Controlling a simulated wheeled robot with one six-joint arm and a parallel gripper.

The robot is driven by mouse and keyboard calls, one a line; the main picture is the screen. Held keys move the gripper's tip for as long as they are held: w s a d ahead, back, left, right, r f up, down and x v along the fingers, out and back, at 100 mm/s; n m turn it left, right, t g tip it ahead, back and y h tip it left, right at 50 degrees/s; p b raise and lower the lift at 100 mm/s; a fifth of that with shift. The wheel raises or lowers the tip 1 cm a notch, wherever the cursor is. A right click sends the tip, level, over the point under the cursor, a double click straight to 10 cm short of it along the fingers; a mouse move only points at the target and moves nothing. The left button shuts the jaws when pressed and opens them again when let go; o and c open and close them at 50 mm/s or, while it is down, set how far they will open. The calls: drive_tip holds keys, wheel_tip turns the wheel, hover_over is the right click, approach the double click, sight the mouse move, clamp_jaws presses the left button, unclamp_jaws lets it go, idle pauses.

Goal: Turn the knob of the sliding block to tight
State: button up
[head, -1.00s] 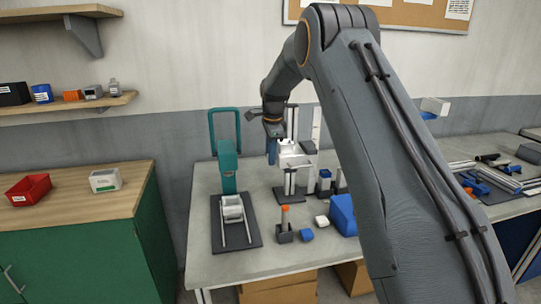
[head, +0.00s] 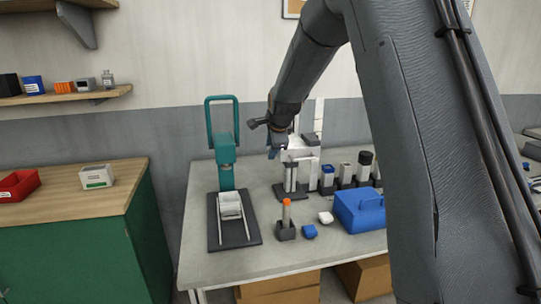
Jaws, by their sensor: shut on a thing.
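The sliding block (head: 299,153) is a white block on an upright post above a dark base (head: 291,190), standing toward the back of the grey table. My gripper (head: 272,152) is at the block's left side, with its bluish fingers pointing down. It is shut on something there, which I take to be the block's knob. The knob itself is hidden by the fingers and too small to make out, so its angle cannot be told.
A teal press (head: 225,160) on a dark plate stands close to the left. In front are an orange-tipped tool in a holder (head: 286,225), a blue cap (head: 309,231) and a blue box (head: 358,211). Several holders line the right side. My arm covers the right of the view.

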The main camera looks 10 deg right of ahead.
drive_tip(key=shift+f+t+b, duration=0.35)
drive_tip(key=shift+t+b, duration=0.55)
drive_tip(key=shift+b, duration=2.85)
drive_tip(key=t+b, duration=0.1)
drive_tip(key=b, duration=0.5)
drive_tip(key=t+b, duration=0.1)
drive_tip(key=b, duration=0.6)
drive_tip(key=shift+s+f+t+b, duration=0.15)
drive_tip(key=shift+f+t+b, duration=0.1)
drive_tip(key=shift+t+b, duration=0.05)
drive_tip(key=t+b, duration=0.2)
drive_tip(key=b, duration=1.3)
drive_tip(key=f+t+b, duration=0.1)
drive_tip(key=t+b, duration=0.2)
drive_tip(key=b, duration=1.2)
drive_tip(key=shift+s+b, duration=0.15)
drive_tip(key=shift+b, duration=0.15)
drive_tip(key=t+b, duration=0.1)
drive_tip(key=b, duration=0.7)
drive_tip(key=shift+r+t, duration=0.1)
drive_tip(key=shift+t, duration=0.2)
drive_tip(key=shift+s+b, duration=0.1)
drive_tip(key=shift+b, duration=0.2)
drive_tip(key=o, duration=1.1)
drive_tip(key=shift+c, duration=0.2)
